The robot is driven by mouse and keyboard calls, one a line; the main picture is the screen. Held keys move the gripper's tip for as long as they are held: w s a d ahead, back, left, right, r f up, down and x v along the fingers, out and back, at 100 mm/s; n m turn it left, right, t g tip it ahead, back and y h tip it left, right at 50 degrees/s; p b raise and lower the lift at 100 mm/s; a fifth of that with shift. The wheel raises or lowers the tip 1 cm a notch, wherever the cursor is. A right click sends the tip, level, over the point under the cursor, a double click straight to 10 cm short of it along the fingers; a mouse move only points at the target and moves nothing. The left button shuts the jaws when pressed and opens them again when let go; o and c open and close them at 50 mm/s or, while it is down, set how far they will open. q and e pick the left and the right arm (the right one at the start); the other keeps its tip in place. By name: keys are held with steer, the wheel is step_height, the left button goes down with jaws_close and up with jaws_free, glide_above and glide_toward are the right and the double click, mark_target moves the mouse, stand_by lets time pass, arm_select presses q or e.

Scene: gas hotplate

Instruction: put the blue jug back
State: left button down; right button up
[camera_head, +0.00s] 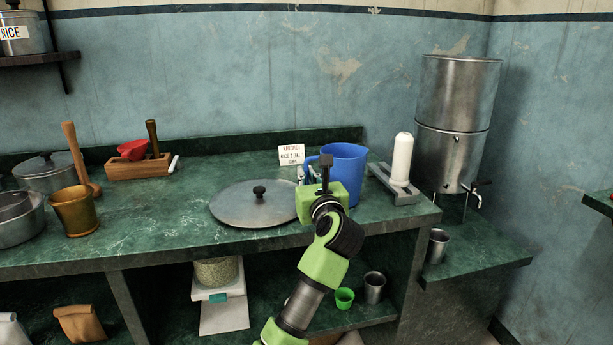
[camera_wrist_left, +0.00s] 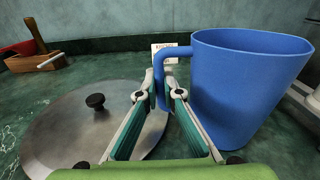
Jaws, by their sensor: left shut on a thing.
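The blue jug (camera_head: 347,170) is upright at the right part of the green counter (camera_head: 150,215), with its handle to the left. In the left wrist view the jug (camera_wrist_left: 235,90) fills the right side, and its handle comes down between my fingers. My left gripper (camera_head: 311,172) is shut on the handle; its fingers also show in the left wrist view (camera_wrist_left: 164,92). I cannot tell whether the jug's base touches the counter. My gripper and wrist hide part of its lower front.
A round metal lid (camera_head: 250,204) lies just left of the jug. A small sign (camera_head: 291,155) stands behind. A white cylinder on a grey base (camera_head: 402,160) is close on the right, with a steel water dispenser (camera_head: 455,120) beyond. The counter between lid and brass pot (camera_head: 75,210) is clear.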

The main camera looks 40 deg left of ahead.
arm_select(q)
steer(key=shift+f, duration=0.1)
steer(key=c, duration=2.5)
jaws_free()
steer(key=shift+c, duration=0.2)
steer(key=o, duration=0.3)
